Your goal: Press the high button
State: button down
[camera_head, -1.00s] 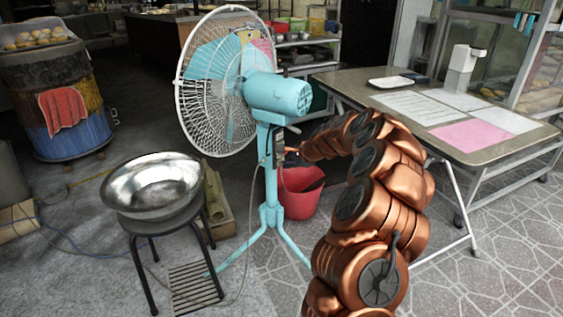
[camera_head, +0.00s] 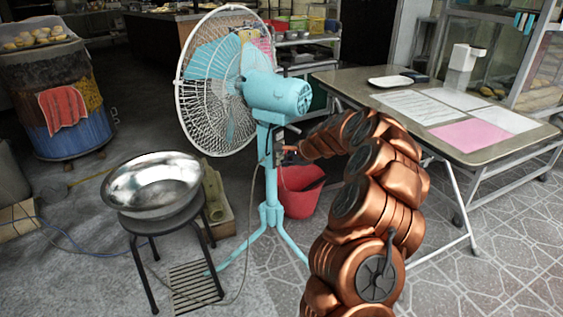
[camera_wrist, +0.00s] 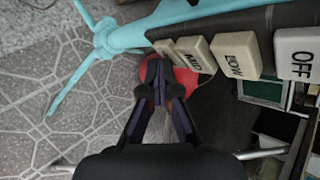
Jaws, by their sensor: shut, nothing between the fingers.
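The teal pedestal fan (camera_head: 273,97) stands mid-view with a dark control panel (camera_head: 278,140) on its post. In the wrist view a row of cream buttons sticks out of the panel: OFF (camera_wrist: 298,52), LOW (camera_wrist: 236,54), MID (camera_wrist: 196,53), and a farthest one (camera_wrist: 162,46), which is the high button by its place; its label cannot be read. My gripper (camera_wrist: 158,66) is shut and empty. Its tips appear right by the farthest button and partly overlap it in view; I cannot tell if they touch. In the head view my arm's end is close beside the panel.
A red bucket (camera_head: 301,196) stands behind the fan post. A metal bowl (camera_head: 153,184) on a stool is at left. A table (camera_head: 335,83) with papers is at right. The fan's cable (camera_head: 250,225) hangs to the floor.

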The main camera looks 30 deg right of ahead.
dwell(0.4)
jog(key=shift+s+d+p, duration=0.3)
jog(key=shift+s+p, duration=0.05)
jog(key=shift+s, duration=0.35)
jog(key=shift+s+d+p, duration=0.2)
jog(key=shift+s+d, duration=0.15)
jog(key=shift+s, duration=0.4)
jog(key=shift+s+d+p, duration=0.2)
jog(key=shift+s+d, duration=0.15)
jog(key=shift+s, duration=0.45)
jog(key=shift+s+d+p, duration=0.2)
jog(key=shift+s+d, duration=0.15)
jog(key=shift+s, duration=0.4)
